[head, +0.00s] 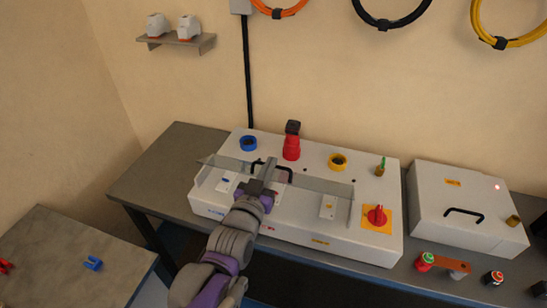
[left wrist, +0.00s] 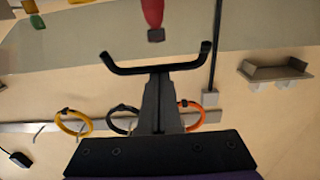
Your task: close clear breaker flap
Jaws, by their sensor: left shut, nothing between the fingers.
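The clear breaker flap (head: 318,186) is a see-through panel over the white bender box, with a black bar handle (head: 287,169). It looks raised, though its exact angle is hard to tell. In the left wrist view the flap (left wrist: 70,40) is a translucent grey band, and its handle (left wrist: 155,68) lies across my fingertips. My left gripper (head: 267,170) is shut with nothing between its fingers. Its tips are at the handle; whether they touch it I cannot tell. My left gripper (left wrist: 158,78) hides part of the handle's surroundings. My right gripper is out of view.
The white box (head: 300,229) carries a blue ring (head: 248,143), a red plug (head: 291,147), a yellow ring (head: 338,161) and a red rotary switch (head: 377,215). A second white box (head: 465,222) stands at right. A side table (head: 55,265) is at lower left.

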